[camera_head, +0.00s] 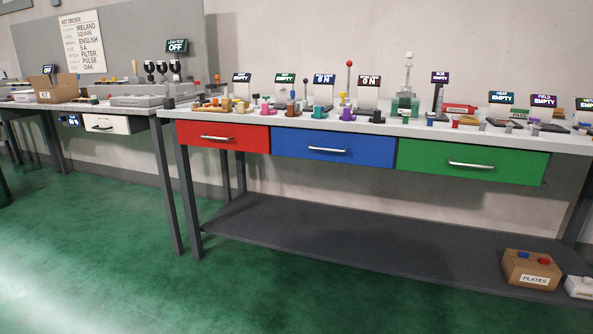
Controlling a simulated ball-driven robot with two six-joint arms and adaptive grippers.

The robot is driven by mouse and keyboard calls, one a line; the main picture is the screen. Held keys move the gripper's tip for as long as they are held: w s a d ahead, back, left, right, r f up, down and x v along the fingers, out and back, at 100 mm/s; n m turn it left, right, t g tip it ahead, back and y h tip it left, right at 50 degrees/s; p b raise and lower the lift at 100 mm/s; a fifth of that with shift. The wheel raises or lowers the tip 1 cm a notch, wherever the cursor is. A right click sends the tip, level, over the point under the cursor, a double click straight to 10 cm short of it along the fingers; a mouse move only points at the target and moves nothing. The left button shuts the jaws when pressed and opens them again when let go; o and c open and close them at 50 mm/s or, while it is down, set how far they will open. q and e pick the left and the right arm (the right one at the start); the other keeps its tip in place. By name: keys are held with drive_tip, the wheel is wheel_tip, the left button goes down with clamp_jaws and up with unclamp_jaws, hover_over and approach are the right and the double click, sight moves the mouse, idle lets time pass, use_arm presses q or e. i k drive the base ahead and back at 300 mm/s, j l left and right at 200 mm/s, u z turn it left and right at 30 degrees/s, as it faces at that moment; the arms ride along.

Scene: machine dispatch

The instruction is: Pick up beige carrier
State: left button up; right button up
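Several small tan and beige pieces (212,106) sit at the left end of the main workbench (390,128), above the red drawer. They are too small to tell whether one is the beige carrier. A brown open box (60,94) with a KIT label stands on the left bench. Neither of my grippers is in view.
The main bench has a red drawer (222,137), a blue drawer (333,148) and a green drawer (472,162), all shut. Signs and small coloured parts crowd its top. A PLATES box (530,268) sits on the lower shelf (370,246). The green floor (120,250) in front is clear.

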sight(243, 107)
drive_tip(key=i+l+u, duration=0.1)
drive_tip(key=i+u, duration=0.2)
drive_tip(key=i, duration=0.2)
drive_tip(key=i+l+u, duration=0.15)
drive_tip(key=i+u, duration=0.15)
drive_tip(key=i, duration=0.15)
drive_tip(key=i+l+u, duration=0.3)
drive_tip(key=i+l, duration=0.05)
drive_tip(key=i, duration=0.1)
